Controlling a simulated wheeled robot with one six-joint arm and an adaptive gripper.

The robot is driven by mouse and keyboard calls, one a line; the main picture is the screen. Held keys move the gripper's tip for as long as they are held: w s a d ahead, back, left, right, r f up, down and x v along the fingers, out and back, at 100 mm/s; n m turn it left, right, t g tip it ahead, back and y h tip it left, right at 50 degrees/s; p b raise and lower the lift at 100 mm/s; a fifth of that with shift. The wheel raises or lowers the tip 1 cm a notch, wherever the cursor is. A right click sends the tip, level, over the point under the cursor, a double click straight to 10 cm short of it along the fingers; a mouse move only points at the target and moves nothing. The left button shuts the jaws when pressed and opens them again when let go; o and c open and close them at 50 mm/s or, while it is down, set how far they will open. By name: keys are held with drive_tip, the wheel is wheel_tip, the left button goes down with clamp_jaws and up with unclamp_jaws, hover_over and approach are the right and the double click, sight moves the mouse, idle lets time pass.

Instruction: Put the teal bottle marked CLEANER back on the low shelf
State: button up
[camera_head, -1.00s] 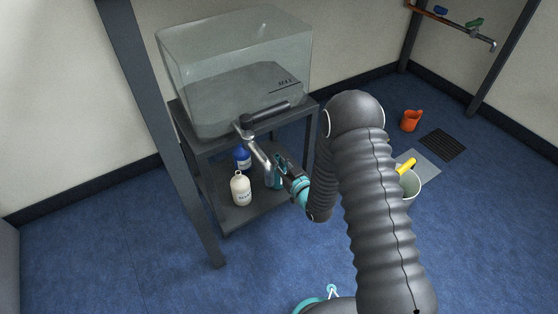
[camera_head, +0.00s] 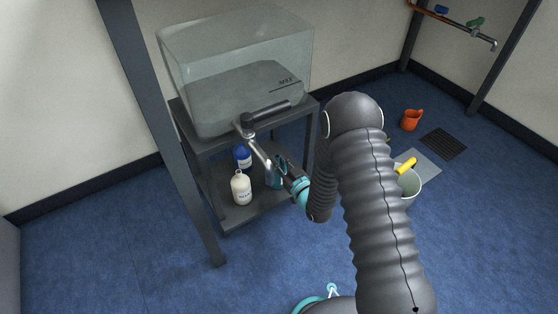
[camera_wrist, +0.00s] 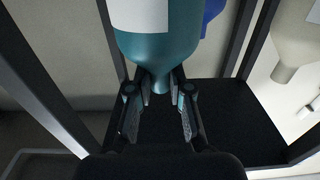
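The teal bottle (camera_head: 275,175) is at the right side of the low shelf (camera_head: 252,209) in the head view, partly hidden by my gripper. In the wrist view, the teal bottle (camera_wrist: 158,42) appears upside down, with a pale label at the frame's top edge. Its neck lies between the fingertips of my gripper (camera_wrist: 160,88), which look closed onto it. My gripper (camera_head: 283,173) reaches in from the right in the head view. I cannot tell whether the bottle's base touches the shelf.
A white bottle (camera_head: 241,188) and a blue bottle (camera_head: 243,157) stand left of the teal one. A clear tank (camera_head: 235,70) sits above on the rack's top. A dark post (camera_head: 170,140) is in front at left. A bucket (camera_head: 411,186) is on the floor at right.

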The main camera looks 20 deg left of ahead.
drive_tip(key=o, duration=0.5)
drive_tip(key=v, duration=1.2)
drive_tip(key=shift+f, duration=0.1)
